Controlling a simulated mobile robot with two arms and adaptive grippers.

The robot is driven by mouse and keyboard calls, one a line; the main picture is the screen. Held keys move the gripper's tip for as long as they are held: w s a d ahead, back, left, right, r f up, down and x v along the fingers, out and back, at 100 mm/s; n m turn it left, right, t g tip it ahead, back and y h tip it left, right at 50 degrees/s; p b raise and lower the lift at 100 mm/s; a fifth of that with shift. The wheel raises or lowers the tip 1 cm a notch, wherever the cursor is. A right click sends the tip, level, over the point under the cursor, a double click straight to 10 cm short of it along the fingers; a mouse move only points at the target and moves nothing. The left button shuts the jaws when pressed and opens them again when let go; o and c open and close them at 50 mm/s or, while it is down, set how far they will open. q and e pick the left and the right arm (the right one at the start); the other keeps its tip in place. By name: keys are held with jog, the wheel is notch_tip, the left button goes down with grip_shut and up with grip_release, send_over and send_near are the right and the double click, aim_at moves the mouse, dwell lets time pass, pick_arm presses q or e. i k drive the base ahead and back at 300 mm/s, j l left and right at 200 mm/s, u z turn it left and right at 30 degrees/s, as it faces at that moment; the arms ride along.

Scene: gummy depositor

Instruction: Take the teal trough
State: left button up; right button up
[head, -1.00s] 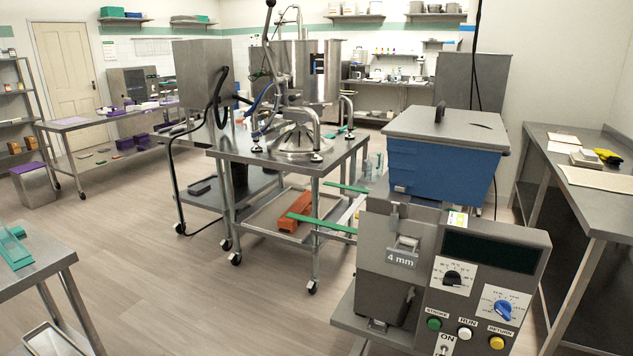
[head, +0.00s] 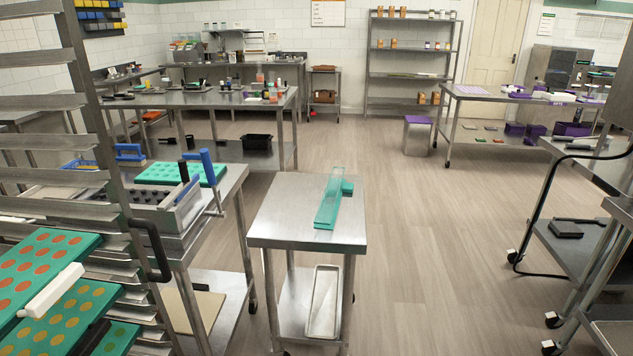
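The teal trough (head: 328,204) is a long, translucent teal piece lying on top of a small steel table (head: 274,226) in the middle of the head view. A short teal part (head: 347,187) sits against its right side near the far end. Nothing covers the trough from this side. Neither of my grippers shows in the head view.
A steel rack (head: 110,150) with teal gummy trays (head: 40,262) stands close at the left. Beside it a bench holds a teal mould (head: 180,173) and blue-handled tools. A metal pan (head: 324,300) lies on the small table's lower shelf. Open floor lies to the right.

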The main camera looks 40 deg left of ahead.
aim_at(326, 215)
jog(key=i+u, duration=0.45)
jog(key=i+l+u, duration=0.1)
jog(key=i+u, duration=0.35)
jog(key=i+l+u, duration=0.3)
jog(key=u, duration=0.2)
jog(key=i+l+u, duration=0.45)
